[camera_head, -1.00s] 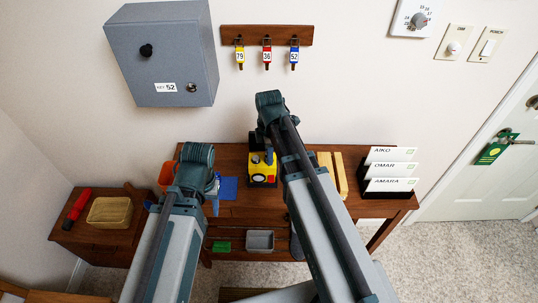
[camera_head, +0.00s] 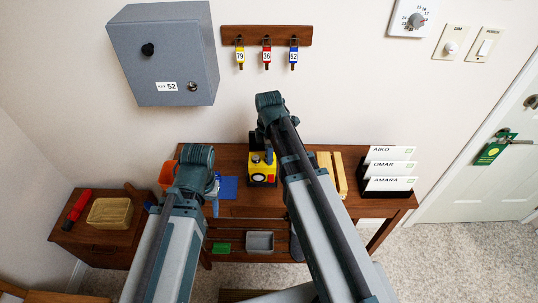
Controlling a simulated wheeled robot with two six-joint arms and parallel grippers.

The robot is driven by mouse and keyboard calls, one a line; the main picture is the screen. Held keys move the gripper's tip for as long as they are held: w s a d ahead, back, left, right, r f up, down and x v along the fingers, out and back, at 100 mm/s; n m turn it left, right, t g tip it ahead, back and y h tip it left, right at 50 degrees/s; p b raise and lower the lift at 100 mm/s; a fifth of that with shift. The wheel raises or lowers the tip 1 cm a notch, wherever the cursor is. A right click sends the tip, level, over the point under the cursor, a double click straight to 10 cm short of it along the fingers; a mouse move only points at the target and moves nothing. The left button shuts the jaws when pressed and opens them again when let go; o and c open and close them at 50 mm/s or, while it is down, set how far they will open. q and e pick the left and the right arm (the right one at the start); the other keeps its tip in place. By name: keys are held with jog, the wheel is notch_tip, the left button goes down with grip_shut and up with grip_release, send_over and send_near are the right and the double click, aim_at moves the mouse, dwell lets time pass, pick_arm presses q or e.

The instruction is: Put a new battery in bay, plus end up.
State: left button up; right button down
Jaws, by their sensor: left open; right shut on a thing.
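A yellow device (camera_head: 262,174) with a red and dark front stands on the brown table, beside my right arm. I cannot make out a battery or the inside of a bay. My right gripper (camera_head: 269,158) hangs down at the top of the yellow device, mostly hidden by its own arm. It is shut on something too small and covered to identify. My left gripper (camera_head: 214,203) is open, low over the left part of the table near a blue mat (camera_head: 228,188), partly hidden behind its arm.
An orange container (camera_head: 167,175) stands left of my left arm. A side table holds a tan basket (camera_head: 109,212) and a red-handled tool (camera_head: 76,205). A grey bin (camera_head: 260,241) and green item (camera_head: 221,247) sit on the lower shelf. Yellow blocks (camera_head: 340,174) and a card rack (camera_head: 388,194) stand right.

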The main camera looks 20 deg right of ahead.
pick_arm(q)
jog(key=shift+f, duration=0.75)
pick_arm(e)
jog(key=shift+s+a+f, duration=0.2)
jog(key=shift+s+f, duration=0.2)
jog(key=shift+s, duration=0.1)
jog(key=shift+s+a+f, duration=0.2)
jog(key=shift+s+f, duration=0.15)
jog(key=shift+s, duration=0.1)
jog(key=c, duration=0.8)
grip_release()
jog(key=shift+s, duration=0.1)
jog(key=shift+o, duration=0.2)
jog(key=shift+d+r+p, duration=0.1)
jog(key=shift+r+p, duration=0.25)
jog(key=shift+p, duration=0.1)
jog(key=shift+o, duration=0.3)
jog(key=shift+w+d+r+p, duration=0.2)
jog(key=shift+w+r+p, duration=0.4)
jog(key=shift+w+p, duration=0.35)
jog(key=shift+w+r+p, duration=0.1)
jog(key=shift+r+p, duration=0.85)
jog(key=shift+w+d+r+p, duration=0.1)
jog(key=shift+r+p, duration=0.3)
pick_arm(q)
jog(key=r, duration=0.2)
jog(key=w+r, duration=0.1)
jog(key=r, duration=0.2)
jog(key=shift+w+d, duration=0.1)
jog(key=shift+d, duration=0.05)
